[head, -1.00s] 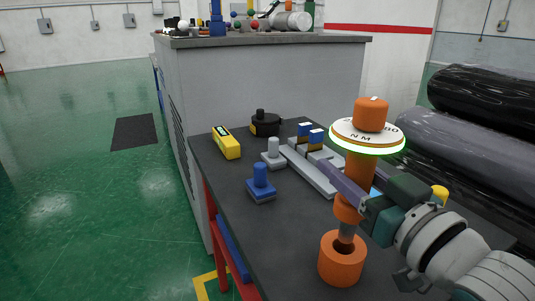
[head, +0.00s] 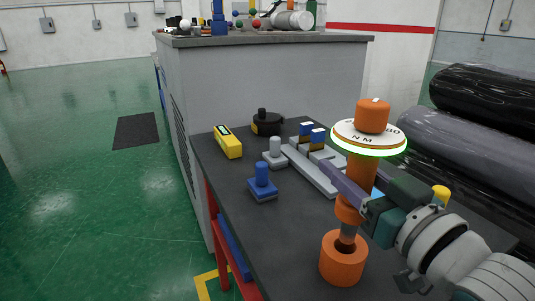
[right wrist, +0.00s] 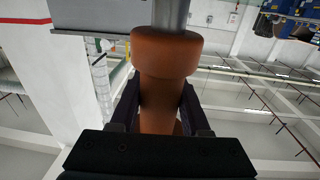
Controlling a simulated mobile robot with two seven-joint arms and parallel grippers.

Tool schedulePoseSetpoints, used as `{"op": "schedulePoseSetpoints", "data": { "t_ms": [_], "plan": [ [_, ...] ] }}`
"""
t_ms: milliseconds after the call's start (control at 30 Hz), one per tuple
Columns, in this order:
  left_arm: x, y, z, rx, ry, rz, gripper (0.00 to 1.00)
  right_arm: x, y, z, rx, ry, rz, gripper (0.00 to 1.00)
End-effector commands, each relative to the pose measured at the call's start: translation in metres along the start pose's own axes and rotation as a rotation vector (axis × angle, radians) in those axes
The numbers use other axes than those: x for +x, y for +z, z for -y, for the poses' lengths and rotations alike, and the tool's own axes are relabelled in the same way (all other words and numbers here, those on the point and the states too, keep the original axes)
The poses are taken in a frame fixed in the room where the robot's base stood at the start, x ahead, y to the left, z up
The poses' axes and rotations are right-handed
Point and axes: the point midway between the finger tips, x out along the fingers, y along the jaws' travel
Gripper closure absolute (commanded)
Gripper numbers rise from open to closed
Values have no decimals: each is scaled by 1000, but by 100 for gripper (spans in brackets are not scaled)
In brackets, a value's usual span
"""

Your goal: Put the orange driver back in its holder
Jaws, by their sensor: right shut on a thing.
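The orange driver (head: 360,172) stands upright in the head view, with an orange knob on top and a white disc with a glowing green rim below it. My right gripper (head: 358,203) is shut around its orange handle, which also shows between the fingers in the right wrist view (right wrist: 165,85). The driver's grey shaft points down into the opening of the orange cylindrical holder (head: 343,261) on the dark bench. How deep the tip sits is hidden by the holder's rim. My left gripper does not show.
On the bench (head: 255,232) are a yellow device (head: 228,143), a black round item (head: 266,124), a blue knobbed block (head: 262,186), a grey knobbed block (head: 275,155) and a grey fixture (head: 311,171). Wrapped rolls (head: 455,143) lie at right. A tall grey cabinet (head: 275,85) stands behind.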

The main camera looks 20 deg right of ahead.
Motion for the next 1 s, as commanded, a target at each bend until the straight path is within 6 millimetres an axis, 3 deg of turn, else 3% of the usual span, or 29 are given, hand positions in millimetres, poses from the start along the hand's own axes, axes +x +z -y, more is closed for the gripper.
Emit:
{"op": "schedulePoseSetpoints", "data": {
  "t_ms": [1000],
  "plan": [
    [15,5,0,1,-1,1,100,0,16,0,0,-1,-8,100]
  ]
}}
